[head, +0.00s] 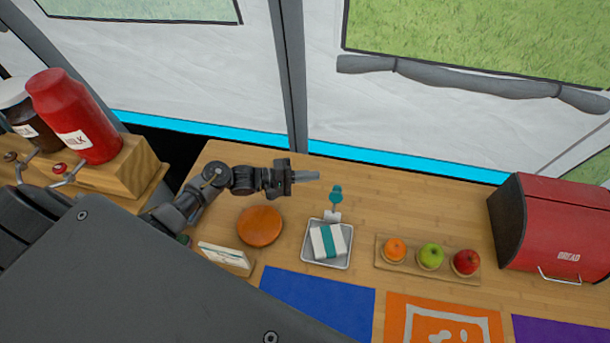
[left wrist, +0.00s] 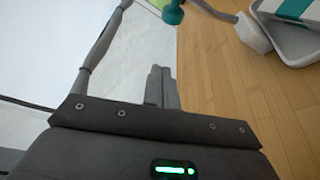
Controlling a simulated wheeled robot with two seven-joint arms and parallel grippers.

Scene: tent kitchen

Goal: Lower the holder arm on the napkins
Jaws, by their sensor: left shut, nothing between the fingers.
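The napkins (head: 327,241), a white stack with a teal band, lie in a grey metal tray (head: 318,261) on the wooden counter. The holder arm (head: 336,196) has a teal knob and stands raised behind the tray, off the napkins. My left gripper (head: 306,176) is shut and empty, just left of the teal knob and apart from it. In the left wrist view its fingers (left wrist: 160,87) are together, with the teal knob (left wrist: 173,12) at the top edge and part of the tray (left wrist: 293,42) at the upper right. My right gripper is not in view.
A round orange-brown board (head: 260,226) lies left of the tray, near a small white card stand (head: 226,258). A fruit board (head: 408,269) and a red bread box (head: 555,228) stand to the right. Blue (head: 318,302) and orange mats lie in front. The counter behind the fruit is clear.

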